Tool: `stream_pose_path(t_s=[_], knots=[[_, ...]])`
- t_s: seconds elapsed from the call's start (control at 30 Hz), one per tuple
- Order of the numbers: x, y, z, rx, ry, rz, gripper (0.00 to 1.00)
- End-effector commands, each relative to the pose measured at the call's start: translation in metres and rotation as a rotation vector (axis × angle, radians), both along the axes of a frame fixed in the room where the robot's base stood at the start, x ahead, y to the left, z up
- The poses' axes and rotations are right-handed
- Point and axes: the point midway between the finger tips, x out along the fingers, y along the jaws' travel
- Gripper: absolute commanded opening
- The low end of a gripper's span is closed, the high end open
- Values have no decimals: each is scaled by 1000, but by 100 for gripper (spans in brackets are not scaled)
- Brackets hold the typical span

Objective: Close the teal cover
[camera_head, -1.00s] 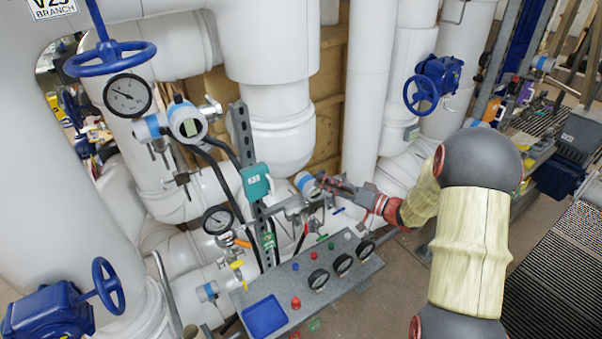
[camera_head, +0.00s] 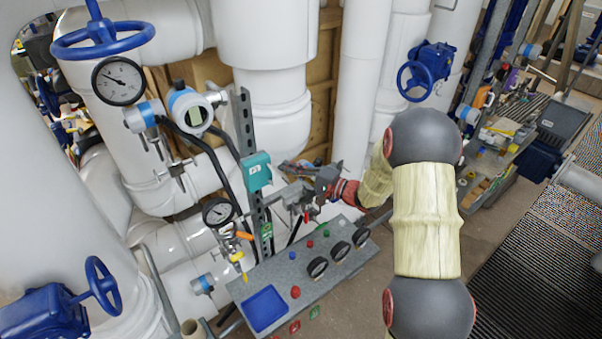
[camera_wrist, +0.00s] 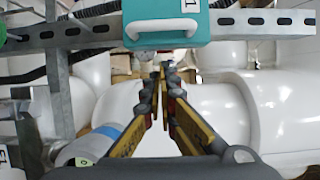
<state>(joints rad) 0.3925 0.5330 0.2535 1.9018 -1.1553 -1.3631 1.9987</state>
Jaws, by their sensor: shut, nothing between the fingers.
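The teal cover (camera_head: 257,171) is a small box-like piece with a white label, on the upright slotted metal strut behind the grey panel. In the wrist view the teal cover (camera_wrist: 190,38) is at the top centre, with a white handle across its near side. I cannot tell how far it stands open. My gripper (camera_head: 284,168) is just right of the cover in the head view. In the wrist view my gripper (camera_wrist: 163,70) has its fingertips together and empty, just below the cover's handle edge. Whether they touch it is unclear.
The slotted strut (camera_head: 246,125) runs past the cover. A grey panel (camera_head: 285,268) with gauges, buttons and a blue tray (camera_head: 264,309) is below. A metal clamp-like fitting (camera_head: 298,197) is close under my gripper. Large white pipes (camera_head: 275,110) stand behind.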

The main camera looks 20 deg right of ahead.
Motion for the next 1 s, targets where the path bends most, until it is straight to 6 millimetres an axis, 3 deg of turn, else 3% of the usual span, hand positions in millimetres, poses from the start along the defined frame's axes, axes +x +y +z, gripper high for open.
stream_pose_path(t_s=[0.13,0.2,0.4,0.87,1.0], knots=[[22,19,-1,0,1,1,0],[5,18,1,2,3,-3,0],[-16,22,0,1,2,-2,0],[-22,24,0,0,1,0,0],[-33,26,1,1,3,1,0]])
